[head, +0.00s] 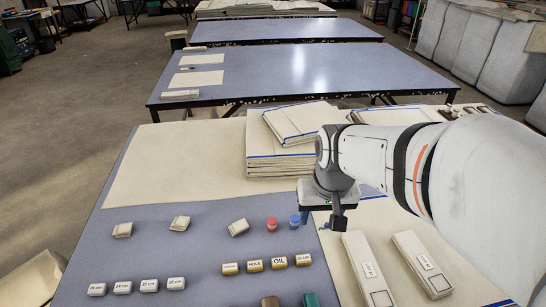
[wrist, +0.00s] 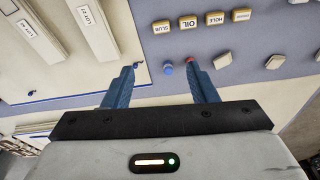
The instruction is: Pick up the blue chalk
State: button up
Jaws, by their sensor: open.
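The blue chalk (head: 295,221) stands on the blue-grey table top, just right of the red chalk (head: 272,224) in the head view. In the wrist view the blue chalk (wrist: 168,69) shows between the two fingers, nearer the right one, beyond the fingertips. The red chalk (wrist: 190,61) is there mostly hidden by the right fingertip. My gripper (head: 338,222) is to the right of the blue chalk in the head view, over the cloth's edge. Its blue fingers (wrist: 160,69) are apart with nothing between them.
Labelled blocks, including OIL (head: 279,263), lie in front of the chalks. Several small cream blocks (head: 180,223) lie to the left. Folded cloth (head: 280,163) is stacked behind.

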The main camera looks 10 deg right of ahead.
jog(key=w+f+m+g+p, duration=0.15)
jog(key=w+f, duration=0.45)
jog(key=w, duration=0.6)
jog(key=m+p, duration=0.1)
jog(key=m, duration=0.2)
send_over(295, 218)
jog(key=shift+g, duration=0.25)
jog(key=f, duration=1.2)
jog(key=shift+s, duration=0.2)
jog(key=f, duration=0.2)
jog(key=f+p, duration=0.1)
jog(key=f, duration=0.5)
jog(key=shift+w+f, duration=0.1)
jog(key=shift+w, duration=0.15)
jog(key=c, duration=1.1)
